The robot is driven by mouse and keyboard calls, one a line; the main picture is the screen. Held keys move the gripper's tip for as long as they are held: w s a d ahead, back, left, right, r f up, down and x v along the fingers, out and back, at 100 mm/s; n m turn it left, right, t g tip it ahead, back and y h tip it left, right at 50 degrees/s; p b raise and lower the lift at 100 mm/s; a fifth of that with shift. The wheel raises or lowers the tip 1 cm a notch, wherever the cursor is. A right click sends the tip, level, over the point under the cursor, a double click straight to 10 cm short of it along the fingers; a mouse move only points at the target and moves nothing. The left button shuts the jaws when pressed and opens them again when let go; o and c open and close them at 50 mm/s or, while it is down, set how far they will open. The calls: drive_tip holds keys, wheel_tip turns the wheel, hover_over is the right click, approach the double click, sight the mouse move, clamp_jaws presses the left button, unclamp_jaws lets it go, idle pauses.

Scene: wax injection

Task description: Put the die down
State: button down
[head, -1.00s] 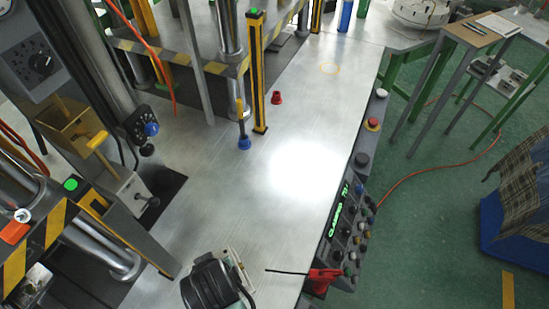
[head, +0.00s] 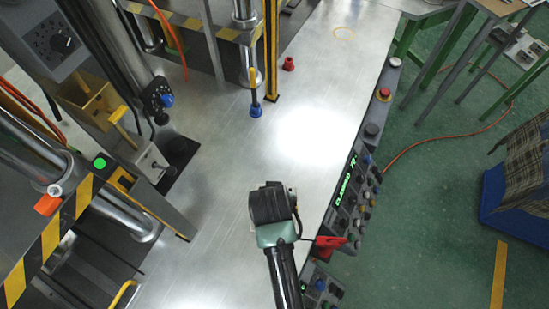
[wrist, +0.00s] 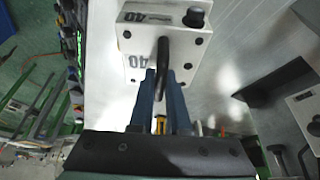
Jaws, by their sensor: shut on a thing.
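The die is a pale block marked "40" (wrist: 137,62), with a dark bar handle, a black knob and bolts on its faces. In the wrist view my gripper (wrist: 162,88) has its blue fingers shut on the handle. In the head view my gripper (head: 272,205) is over the bare metal table (head: 225,185), near the control panel side. It hides most of the die there; only a thin light edge shows beside it. I cannot tell whether the die touches the table.
A yellow-and-blue handled tool (head: 255,95) and a red cup (head: 289,63) stand farther back. A button panel (head: 352,195) with a red item (head: 328,241) lines the right edge. Press columns and a striped frame (head: 60,235) stand left. Clear table lies ahead of my gripper.

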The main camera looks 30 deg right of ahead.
drive_tip(key=shift+w+f, duration=0.1)
drive_tip(key=shift+f, duration=1.85)
drive_tip(key=shift+f, duration=0.1)
drive_tip(key=c, duration=1.2)
unclamp_jaws()
drive_tip(key=shift+f, duration=0.15)
drive_tip(key=shift+c, duration=0.2)
drive_tip(key=o, duration=0.4)
drive_tip(key=shift+c, duration=0.2)
drive_tip(key=v, duration=1.2)
